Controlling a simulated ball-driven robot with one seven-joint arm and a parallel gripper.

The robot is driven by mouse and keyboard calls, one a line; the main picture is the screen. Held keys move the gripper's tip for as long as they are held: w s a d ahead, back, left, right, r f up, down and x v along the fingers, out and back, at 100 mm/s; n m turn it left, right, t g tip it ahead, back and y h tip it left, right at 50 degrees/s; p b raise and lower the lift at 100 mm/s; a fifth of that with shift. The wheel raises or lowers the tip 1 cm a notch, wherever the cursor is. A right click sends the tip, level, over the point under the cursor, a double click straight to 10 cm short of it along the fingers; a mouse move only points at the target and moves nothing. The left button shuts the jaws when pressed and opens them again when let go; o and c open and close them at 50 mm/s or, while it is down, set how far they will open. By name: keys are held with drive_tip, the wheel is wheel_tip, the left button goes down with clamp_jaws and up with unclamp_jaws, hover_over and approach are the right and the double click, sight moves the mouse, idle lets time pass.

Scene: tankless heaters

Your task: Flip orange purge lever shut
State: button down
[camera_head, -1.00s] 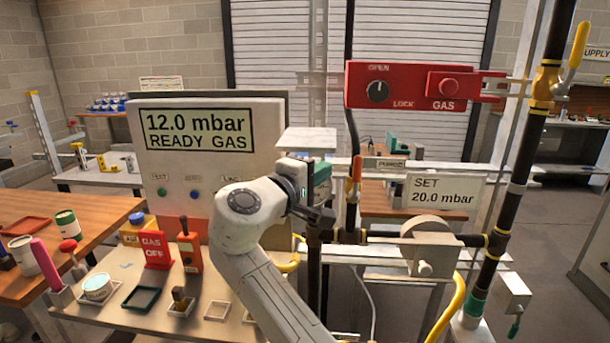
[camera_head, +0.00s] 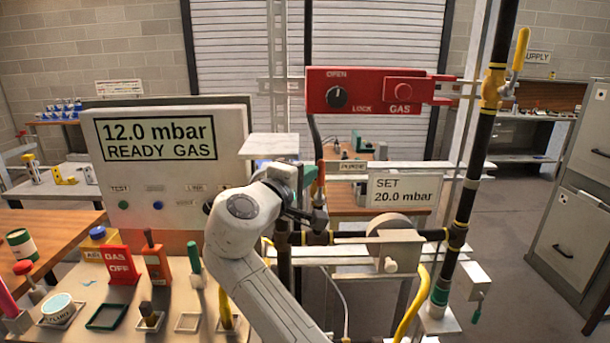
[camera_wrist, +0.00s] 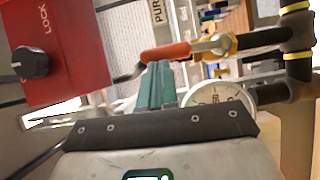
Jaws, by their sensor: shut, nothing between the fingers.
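The orange purge lever (camera_wrist: 166,52) shows in the wrist view, lying roughly across the picture beside a brass valve (camera_wrist: 218,45) on a dark pipe. In the head view my gripper (camera_head: 309,176) is mostly hidden behind my wrist.
A red gas panel (camera_head: 375,93) with a knob is above the lever. A gauge (camera_wrist: 220,100) is close to my fingers in the wrist view. The SET 20.0 mbar sign (camera_head: 402,190) and black pipes stand to the right. A display (camera_head: 157,138) reads 12.0 mbar READY GAS.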

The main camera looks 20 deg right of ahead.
sight(324, 171)
drive_tip(key=shift+d+r+m, duration=0.1)
drive_tip(key=shift+d+m, duration=0.15)
drive_tip(key=shift+m, duration=0.15)
drive_tip(key=d+m, duration=0.1)
drive_tip(key=d+m+y, duration=0.1)
drive_tip(key=s+g+y+p, duration=0.1)
drive_tip(key=shift+d+r+m, duration=0.25)
drive_tip(key=shift+d+m, duration=0.15)
drive_tip(key=s+d+f+m+y+p, duration=0.2)
drive_tip(key=d+f+m+y, duration=0.3)
drive_tip(key=d+m+y, duration=0.2)
drive_tip(key=shift+s+f+m+y, duration=0.2)
drive_tip(key=shift+f+m+y, duration=0.15)
drive_tip(key=shift+m, duration=0.25)
drive_tip(key=shift+d+f+t, duration=0.1)
drive_tip(key=shift+t, duration=0.2)
idle(0.4)
